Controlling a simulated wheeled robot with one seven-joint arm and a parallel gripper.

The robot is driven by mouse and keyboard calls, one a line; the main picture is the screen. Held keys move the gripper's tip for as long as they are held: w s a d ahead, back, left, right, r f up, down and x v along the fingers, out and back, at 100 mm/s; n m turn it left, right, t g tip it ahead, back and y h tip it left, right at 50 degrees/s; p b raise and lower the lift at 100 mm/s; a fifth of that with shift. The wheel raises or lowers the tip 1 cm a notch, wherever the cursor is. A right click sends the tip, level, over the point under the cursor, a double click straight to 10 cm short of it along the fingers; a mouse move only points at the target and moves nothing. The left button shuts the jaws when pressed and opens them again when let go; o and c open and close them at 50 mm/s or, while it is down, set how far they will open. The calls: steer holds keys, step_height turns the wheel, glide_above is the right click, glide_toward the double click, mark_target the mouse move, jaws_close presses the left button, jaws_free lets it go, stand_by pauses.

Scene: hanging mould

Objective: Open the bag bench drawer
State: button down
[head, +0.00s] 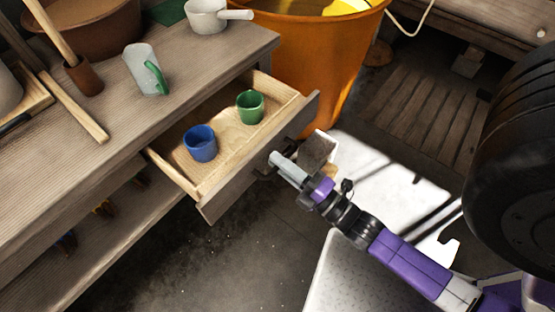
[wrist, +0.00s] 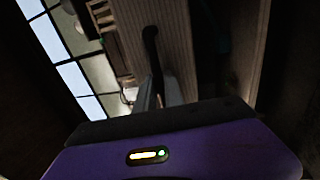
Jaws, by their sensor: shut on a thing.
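The wooden drawer (head: 258,154) of the bench (head: 120,115) stands pulled out in the head view, with its inside showing. A blue cup (head: 200,143) and a green cup (head: 250,106) stand in it. My gripper (head: 273,162) is at the middle of the drawer front, shut on the dark drawer handle. In the wrist view the handle (wrist: 151,50) runs up from between the fingers (wrist: 158,92) against the wooden front. The fingers hide part of the handle.
A clear jug with a green handle (head: 146,70) and a white pot (head: 207,16) stand on the bench top. A large orange bucket (head: 320,60) stands just behind the drawer's right side. The dark floor before the drawer front is partly open.

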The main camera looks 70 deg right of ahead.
steer(key=shift+f, duration=0.1)
steer(key=c, duration=1.7)
jaws_free()
steer(key=shift+v, duration=3.9)
